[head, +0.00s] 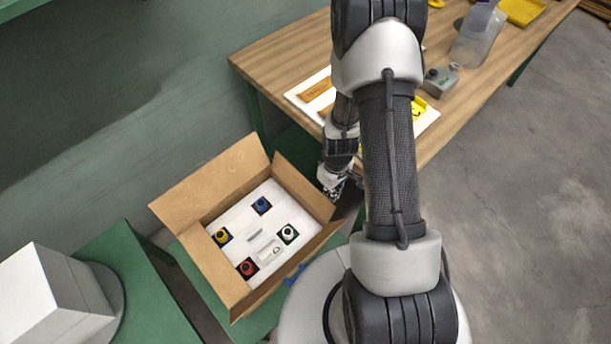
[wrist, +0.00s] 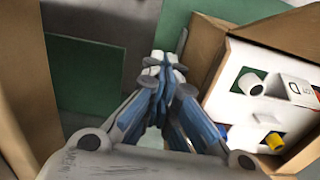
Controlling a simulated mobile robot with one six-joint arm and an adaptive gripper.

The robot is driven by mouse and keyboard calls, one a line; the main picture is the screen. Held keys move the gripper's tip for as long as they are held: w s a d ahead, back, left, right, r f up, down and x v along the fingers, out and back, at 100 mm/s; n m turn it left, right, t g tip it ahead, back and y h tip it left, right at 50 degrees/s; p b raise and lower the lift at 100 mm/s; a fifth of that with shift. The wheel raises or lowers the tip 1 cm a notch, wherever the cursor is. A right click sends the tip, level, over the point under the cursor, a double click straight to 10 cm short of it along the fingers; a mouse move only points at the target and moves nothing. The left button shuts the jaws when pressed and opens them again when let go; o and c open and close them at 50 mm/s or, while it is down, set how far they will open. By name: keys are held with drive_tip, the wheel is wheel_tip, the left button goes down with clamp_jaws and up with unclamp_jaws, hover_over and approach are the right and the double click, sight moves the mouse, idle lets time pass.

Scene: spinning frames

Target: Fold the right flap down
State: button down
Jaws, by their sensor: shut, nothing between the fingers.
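An open cardboard box (head: 208,185) stands on a green surface, its flaps raised or spread outward. The right flap (head: 303,190) stands up along the side nearest my arm. Inside is a white insert (head: 268,218) with several dark squares bearing coloured round knobs, and a small pale item in the middle. My gripper (head: 334,184) is just outside the right flap, partly hidden by my arm. In the wrist view my gripper (wrist: 163,72) is shut and empty, with a brown cardboard panel (wrist: 206,48) of the box to its right. I cannot tell whether they touch.
A white block (head: 45,300) stands at the lower left. Grey floor (head: 540,210) is clear at the right.

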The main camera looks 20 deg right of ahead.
sight(316, 209)
drive_tip(key=shift+a, duration=0.1)
idle(0.4)
drive_tip(key=shift+s+a+r+p, duration=0.35)
drive_tip(key=shift+a+r, duration=0.15)
drive_tip(key=shift+a, duration=0.45)
drive_tip(key=shift+s+a+r+p, duration=0.35)
drive_tip(key=shift+a+r, duration=0.2)
drive_tip(key=shift+a, duration=0.4)
drive_tip(key=shift+s+a+r+p, duration=0.35)
drive_tip(key=shift+a+r, duration=0.15)
drive_tip(key=shift+a, duration=0.45)
drive_tip(key=shift+s+a+f+b, duration=0.2)
drive_tip(key=shift+a+b, duration=0.05)
drive_tip(key=shift+a, duration=0.35)
drive_tip(key=shift+s+a+f+b, duration=0.15)
drive_tip(key=shift+s+a+b, duration=0.15)
drive_tip(key=shift+a, duration=0.25)
drive_tip(key=shift+s+a+f+b, duration=0.15)
drive_tip(key=shift+a+f+b, duration=0.1)
drive_tip(key=shift+a, duration=0.35)
drive_tip(key=shift+f, duration=0.1)
drive_tip(key=shift+s+a+f+b, duration=0.2)
drive_tip(key=shift+a+f+b, duration=0.4)
drive_tip(key=shift+f+b, duration=0.3)
drive_tip(key=shift+s+a+f, duration=0.25)
drive_tip(key=shift+a+f, duration=0.35)
drive_tip(key=shift+f, duration=0.15)
